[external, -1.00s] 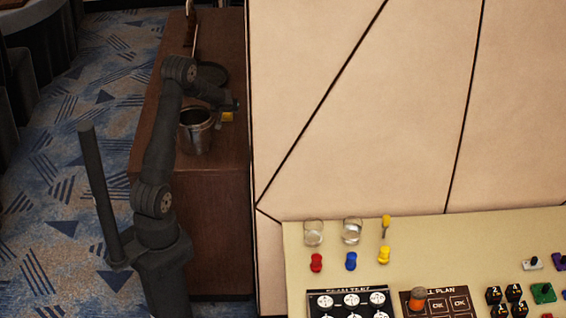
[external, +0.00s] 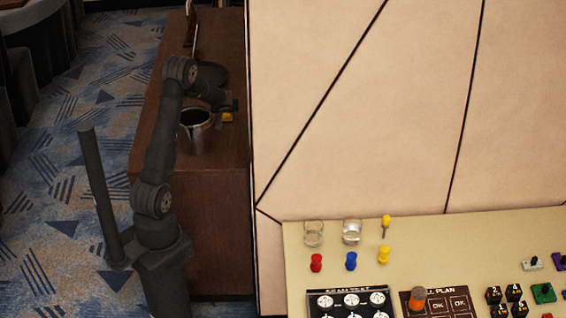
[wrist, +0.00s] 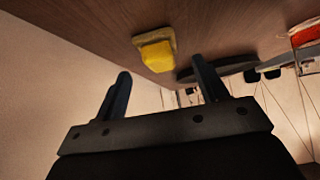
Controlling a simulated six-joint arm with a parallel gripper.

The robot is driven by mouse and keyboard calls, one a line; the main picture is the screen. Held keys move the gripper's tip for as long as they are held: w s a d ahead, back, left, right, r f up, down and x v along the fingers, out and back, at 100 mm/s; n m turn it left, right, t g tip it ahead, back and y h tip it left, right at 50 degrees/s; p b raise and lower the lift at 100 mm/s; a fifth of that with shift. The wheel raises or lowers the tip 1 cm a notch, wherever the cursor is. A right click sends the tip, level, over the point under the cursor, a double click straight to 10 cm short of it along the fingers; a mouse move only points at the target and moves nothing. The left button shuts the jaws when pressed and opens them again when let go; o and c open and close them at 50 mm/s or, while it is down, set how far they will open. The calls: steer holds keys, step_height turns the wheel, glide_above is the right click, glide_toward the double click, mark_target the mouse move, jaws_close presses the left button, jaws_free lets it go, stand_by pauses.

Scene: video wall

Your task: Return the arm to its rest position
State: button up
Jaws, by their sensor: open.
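My dark arm (external: 162,140) rises at the left in the external view and bends over the brown cabinet. My gripper (external: 230,106) is at the cabinet's right side, close to the tan panel; its fingers are small and dark there. In the wrist view my gripper (wrist: 164,84) has two dark fingers spread apart, with nothing between them.
A metal pot (external: 195,138) stands on the brown cabinet (external: 218,215) beside my arm. The tan panel (external: 350,100) rises close on the right. A cream table (external: 450,240) holds glasses, coloured pegs and cards. Patterned carpet (external: 60,200) lies open at left.

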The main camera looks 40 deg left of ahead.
steer(key=x, duration=0.4)
steer(key=shift+f, duration=0.2)
step_height(320, 180, up, 3)
steer(key=shift+f, duration=0.2)
steer(key=shift+r, duration=0.9)
